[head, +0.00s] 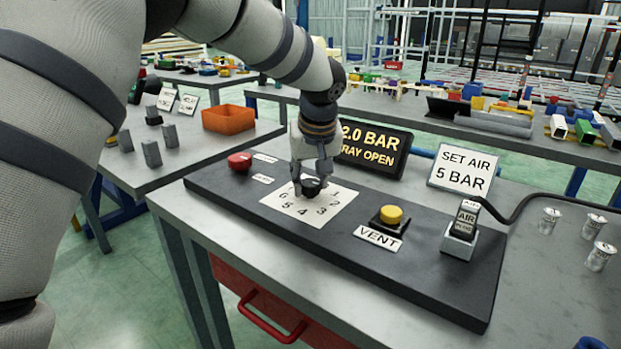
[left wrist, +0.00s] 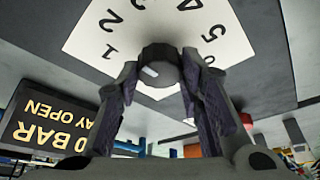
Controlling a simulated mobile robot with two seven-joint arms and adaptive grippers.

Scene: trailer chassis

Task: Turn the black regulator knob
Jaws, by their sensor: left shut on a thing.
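The black regulator knob (head: 312,188) sits on a white dial card (head: 335,208) with printed numbers, on the dark panel (head: 420,262). My left gripper (head: 311,180) points down at it, with one finger on each side, shut on the knob. In the left wrist view the knob (left wrist: 160,64) is between the fingertips, and a short white mark shows on its face, toward the lower left. The display (head: 372,149) behind reads 2.0 BAR, with TRAY OPEN partly covered. A sign (head: 466,170) reads SET AIR 5 BAR. My right gripper is not in view.
On the panel are a red button (head: 239,161) left of the dial, a yellow button (head: 391,215) by the VENT label, and an AIR switch (head: 463,226) at the right. A black hose (head: 520,205) and small metal cans (head: 599,256) are further right. An orange bin (head: 228,118) stands behind.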

